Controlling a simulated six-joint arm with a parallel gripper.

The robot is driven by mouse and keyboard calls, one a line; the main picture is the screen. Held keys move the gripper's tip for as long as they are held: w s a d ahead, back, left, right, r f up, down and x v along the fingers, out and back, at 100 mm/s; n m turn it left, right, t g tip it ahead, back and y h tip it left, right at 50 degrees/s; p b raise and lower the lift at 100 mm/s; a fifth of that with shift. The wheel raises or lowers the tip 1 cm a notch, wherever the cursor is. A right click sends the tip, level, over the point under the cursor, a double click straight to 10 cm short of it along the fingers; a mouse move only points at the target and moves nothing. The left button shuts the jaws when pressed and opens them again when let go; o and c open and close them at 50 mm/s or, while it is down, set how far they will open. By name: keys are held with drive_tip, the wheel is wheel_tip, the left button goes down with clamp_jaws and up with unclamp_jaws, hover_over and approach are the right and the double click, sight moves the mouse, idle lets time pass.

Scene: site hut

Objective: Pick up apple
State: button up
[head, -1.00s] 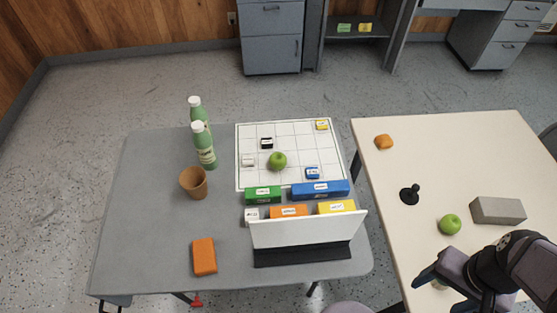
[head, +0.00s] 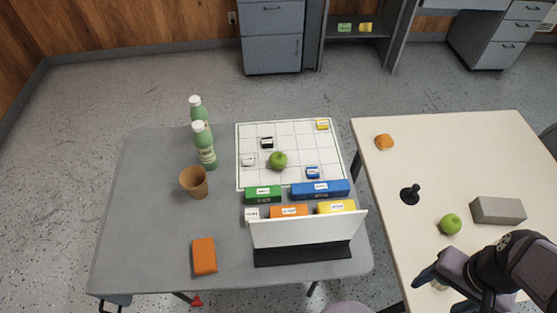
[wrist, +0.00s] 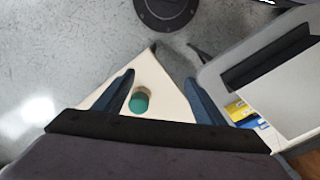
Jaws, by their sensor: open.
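One green apple (head: 450,224) sits on the cream table at right, left of a grey block. Another green apple (head: 278,160) sits on the white grid board on the grey table. My gripper (head: 445,287) is over the near part of the cream table, nearer the camera than the first apple and apart from it. In the wrist view its two fingers (wrist: 158,97) are spread. A small round teal-topped object (wrist: 139,103) shows between them, on or above the cream table; I cannot tell what it is. Neither apple is clear in the wrist view.
The cream table (head: 420,160) also holds a grey block (head: 498,211), a black knobbed object (head: 410,194) and an orange lump (head: 384,142). The grey table (head: 140,220) holds bottles (head: 204,148), a brown cup (head: 194,183), an orange block (head: 204,256), labelled blocks and a white panel (head: 305,230).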

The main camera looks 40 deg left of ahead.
drive_tip(key=shift+o, duration=0.5)
drive_tip(key=w+a+m+y+p, duration=0.1)
drive_tip(key=w+a+m+y, duration=0.25)
drive_tip(key=a, duration=0.65)
drive_tip(key=w+a+m+g+y+p, duration=0.1)
drive_tip(key=w+a+m+y, duration=0.3)
drive_tip(key=a, duration=0.6)
drive_tip(key=w+a+m+y+p, duration=0.15)
drive_tip(key=w+a+m, duration=0.35)
drive_tip(key=a, duration=0.5)
drive_tip(key=w+a+f+m+y, duration=0.1)
drive_tip(key=a+f+m+y, duration=0.25)
drive_tip(key=a, duration=0.65)
drive_tip(key=m+t+p, duration=0.1)
drive_tip(key=m+t, duration=0.1)
drive_tip(key=m, duration=0.1)
approach(283, 161)
drive_tip(key=shift+w+a+f+y, duration=0.1)
drive_tip(key=shift+a+y, duration=0.15)
drive_tip(key=shift+a, duration=0.25)
drive_tip(key=shift+a+f+y, duration=0.15)
drive_tip(key=shift+a+y, duration=0.05)
drive_tip(key=shift+a, duration=0.3)
drive_tip(key=shift+a+f, duration=0.35)
drive_tip(key=shift+f, duration=0.35)
drive_tip(key=shift+b+x, duration=1.35)
drive_tip(key=shift+x, duration=1.6)
drive_tip(key=shift+a+f, duration=0.25)
drive_tip(key=shift+a, duration=0.2)
